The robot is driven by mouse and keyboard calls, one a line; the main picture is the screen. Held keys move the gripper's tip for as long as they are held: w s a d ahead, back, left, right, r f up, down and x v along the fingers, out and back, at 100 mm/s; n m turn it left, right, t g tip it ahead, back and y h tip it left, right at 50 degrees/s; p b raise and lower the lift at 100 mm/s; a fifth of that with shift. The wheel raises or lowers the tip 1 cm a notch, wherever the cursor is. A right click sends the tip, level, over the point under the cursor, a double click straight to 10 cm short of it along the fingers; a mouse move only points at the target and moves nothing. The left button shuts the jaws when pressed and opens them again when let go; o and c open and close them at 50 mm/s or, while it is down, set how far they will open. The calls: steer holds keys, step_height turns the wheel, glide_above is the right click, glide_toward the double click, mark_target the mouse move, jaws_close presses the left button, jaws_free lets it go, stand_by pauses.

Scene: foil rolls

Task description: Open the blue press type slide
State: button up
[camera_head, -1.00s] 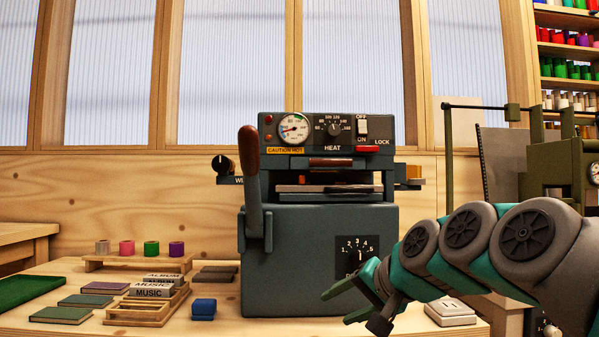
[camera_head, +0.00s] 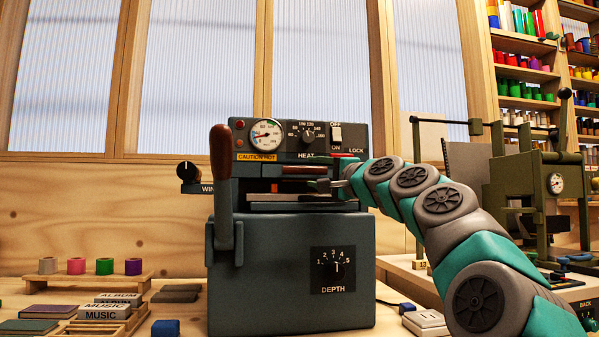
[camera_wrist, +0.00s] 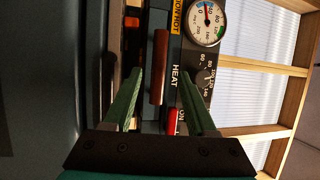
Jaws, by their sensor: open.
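The blue-grey press (camera_head: 290,270) stands on the wooden bench in the head view. Its type slide has a brown wooden handle (camera_head: 303,170) on the front, below the heat panel. My gripper (camera_head: 316,172) is at the right end of this handle. In the wrist view, which is turned sideways, the brown handle (camera_wrist: 158,67) shows between the two green fingers of my gripper (camera_wrist: 161,75). The fingers are open and apart from the handle on both sides. In the head view my fingers partly cover the handle's right end and the slide front.
The press's long lever (camera_head: 221,180) stands upright at its left. A red lock switch (camera_wrist: 172,122) is close to my right finger in the wrist view. Type trays (camera_head: 105,322) and foil rolls (camera_head: 90,266) lie left. A green press (camera_head: 545,195) stands right.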

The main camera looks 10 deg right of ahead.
mark_target(305, 170)
steer(key=shift+x, duration=1.05)
steer(key=shift+w+a, duration=0.1)
steer(key=shift+w, duration=0.25)
steer(key=shift+w+a, duration=0.2)
steer(key=shift+w, duration=0.25)
steer(key=shift+w+a+r+p, duration=0.25)
steer(key=shift+w+p, duration=0.1)
steer(key=shift+w, duration=0.15)
steer(key=shift+w+a, duration=0.25)
steer(key=shift+w, duration=0.3)
jaws_close()
